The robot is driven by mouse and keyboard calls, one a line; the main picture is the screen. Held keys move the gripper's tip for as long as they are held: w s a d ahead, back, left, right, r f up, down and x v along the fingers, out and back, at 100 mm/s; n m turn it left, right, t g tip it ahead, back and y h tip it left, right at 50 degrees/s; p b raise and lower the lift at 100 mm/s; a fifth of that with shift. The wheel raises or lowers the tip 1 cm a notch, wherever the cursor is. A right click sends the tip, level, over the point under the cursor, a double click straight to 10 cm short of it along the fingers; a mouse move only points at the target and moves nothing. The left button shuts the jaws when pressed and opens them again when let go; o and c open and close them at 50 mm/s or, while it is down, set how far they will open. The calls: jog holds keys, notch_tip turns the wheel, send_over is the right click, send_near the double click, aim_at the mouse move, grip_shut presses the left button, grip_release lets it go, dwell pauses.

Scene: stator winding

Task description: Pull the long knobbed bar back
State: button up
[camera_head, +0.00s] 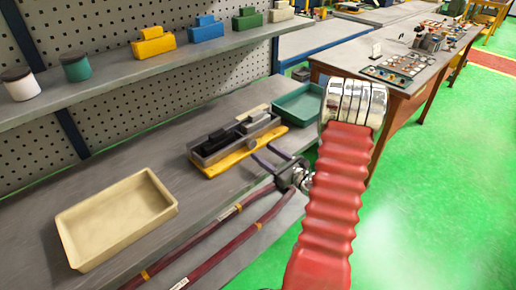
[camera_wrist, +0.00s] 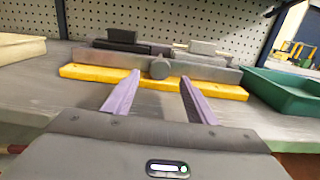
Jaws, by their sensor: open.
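A grey fixture (camera_head: 208,156) with dark blocks on top stands on a yellow base plate (camera_head: 213,171) on the bench. In the wrist view, a long grey bar (camera_wrist: 205,71) runs along its front above the yellow plate (camera_wrist: 85,73). A round grey knob (camera_wrist: 160,68) sticks out of the bar's middle toward me. My gripper (camera_wrist: 158,80) is open, its purple fingers spread to the left and right of the knob. Nothing is between the fingers, and I cannot tell how far short of the knob the tips are. The head view also shows my gripper (camera_head: 261,151) in front of the fixture.
A cream tray (camera_head: 120,215) lies to the left and a green tray (camera_head: 300,105) to the right. Dark red cables (camera_head: 215,226) run along the bench's front. A shelf (camera_head: 120,75) with colored blocks and jars hangs above. The bench between cream tray and fixture is clear.

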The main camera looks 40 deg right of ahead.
aim_at(254, 145)
jog(key=shift+w, duration=2.35)
jog(key=shift+c, duration=0.5)
grip_shut()
